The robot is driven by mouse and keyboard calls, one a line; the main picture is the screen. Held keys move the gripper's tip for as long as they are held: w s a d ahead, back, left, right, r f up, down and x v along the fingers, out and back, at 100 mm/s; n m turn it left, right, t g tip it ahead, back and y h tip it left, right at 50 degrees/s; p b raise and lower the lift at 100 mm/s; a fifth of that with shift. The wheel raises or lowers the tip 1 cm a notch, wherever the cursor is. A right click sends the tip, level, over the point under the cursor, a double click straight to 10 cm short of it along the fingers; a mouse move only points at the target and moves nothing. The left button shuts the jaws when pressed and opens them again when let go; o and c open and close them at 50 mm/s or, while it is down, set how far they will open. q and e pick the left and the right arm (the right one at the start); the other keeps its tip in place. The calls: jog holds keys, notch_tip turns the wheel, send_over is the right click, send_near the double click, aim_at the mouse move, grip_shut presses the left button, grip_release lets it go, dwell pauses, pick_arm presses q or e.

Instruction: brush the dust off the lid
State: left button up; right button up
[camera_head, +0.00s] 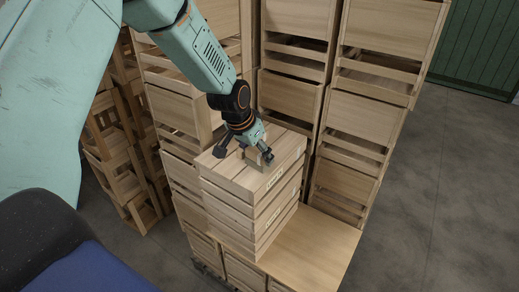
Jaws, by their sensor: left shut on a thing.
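A wooden crate (258,218) with a slatted lid (283,150) stands on a light wooden work surface (318,243). My left gripper (262,158) is over the top of the lid, pointing down. It is shut on a small, light brown block-like thing (254,160), likely the brush, held at or just above the lid; I cannot tell whether it touches. Its bristles cannot be made out. Dust on the lid is too fine to see. My right gripper does not show.
Tall stacks of wooden crates (361,120) stand behind and right of the lidded crate. More crates (117,150) are stacked at the left. The work surface is bare in front and right of the crate. Grey floor (450,190) is open at the right, with a green door (480,45) behind.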

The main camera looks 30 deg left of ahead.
pick_arm(q)
jog(key=shift+s+f, duration=0.15)
jog(key=shift+s, duration=0.95)
jog(key=shift+s+a, duration=0.15)
jog(key=shift+s, duration=0.55)
jog(key=b, duration=0.2)
jog(key=shift+s+b, duration=0.3)
jog(key=shift+b, duration=0.1)
jog(key=s+b, duration=0.2)
jog(key=shift+a+b, duration=0.15)
jog(key=shift+b, duration=0.15)
jog(key=shift+s+b, duration=0.25)
jog(key=shift+b, duration=0.3)
jog(key=shift+r, duration=0.2)
notch_tip(320, 180, up, 6)
jog(key=p, duration=0.5)
